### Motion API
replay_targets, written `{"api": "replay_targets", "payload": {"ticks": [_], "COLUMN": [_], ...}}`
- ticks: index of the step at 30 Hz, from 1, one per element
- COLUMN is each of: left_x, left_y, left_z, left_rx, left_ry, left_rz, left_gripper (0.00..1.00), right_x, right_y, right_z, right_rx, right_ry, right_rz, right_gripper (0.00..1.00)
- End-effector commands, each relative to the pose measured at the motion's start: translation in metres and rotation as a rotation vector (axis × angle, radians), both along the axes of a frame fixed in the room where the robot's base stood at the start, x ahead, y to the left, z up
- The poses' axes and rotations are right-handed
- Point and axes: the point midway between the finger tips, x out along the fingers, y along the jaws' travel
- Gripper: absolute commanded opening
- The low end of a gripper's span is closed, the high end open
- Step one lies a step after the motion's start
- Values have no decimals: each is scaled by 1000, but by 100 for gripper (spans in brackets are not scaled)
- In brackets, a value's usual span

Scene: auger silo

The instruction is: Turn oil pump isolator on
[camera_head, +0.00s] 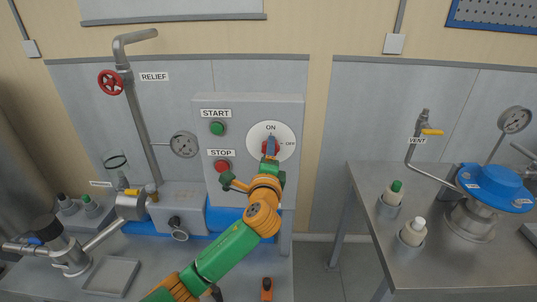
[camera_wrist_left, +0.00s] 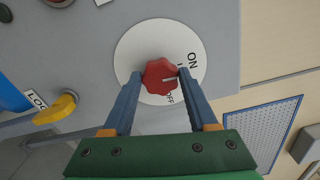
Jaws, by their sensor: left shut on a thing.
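The isolator is a red knob (camera_wrist_left: 159,76) on a white round dial (camera_wrist_left: 128,50) marked ON and OFF. In the head view the dial (camera_head: 286,133) is at the upper right of a grey panel, with ON at the top and OFF at the right. My left gripper (camera_wrist_left: 159,74) has one blue finger on each side of the knob and is shut on it. A white line on the knob lies between the ON and OFF words in the wrist view; its exact setting is hard to tell. In the head view my gripper (camera_head: 270,147) partly hides the knob. My right gripper is not in view.
The panel (camera_head: 247,108) also has a green START button (camera_head: 217,128) and a red STOP button (camera_head: 222,166) left of the dial. A red relief valve wheel (camera_head: 110,82) is at the far left. A steel table (camera_head: 365,184) with bottles and a blue-lidded vessel stands at right.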

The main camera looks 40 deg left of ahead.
Motion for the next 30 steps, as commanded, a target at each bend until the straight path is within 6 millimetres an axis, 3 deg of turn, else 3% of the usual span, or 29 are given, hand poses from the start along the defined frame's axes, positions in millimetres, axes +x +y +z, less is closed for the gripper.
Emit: {"api": "replay_targets", "payload": {"ticks": [21,22,25,30], "left_x": [0,0,0,0], "left_y": [0,0,0,0], "left_z": [0,0,0,0], "left_rx": [-60,-60,-60,-58], "left_ry": [-38,-38,-38,-37], "left_rz": [-1,-1,-1,-1], "left_gripper": [3,61,88,89], "right_x": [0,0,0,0], "right_y": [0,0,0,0], "right_z": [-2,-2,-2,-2], "right_rx": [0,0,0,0], "right_ry": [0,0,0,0], "right_rz": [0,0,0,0], "right_gripper": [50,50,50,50]}}
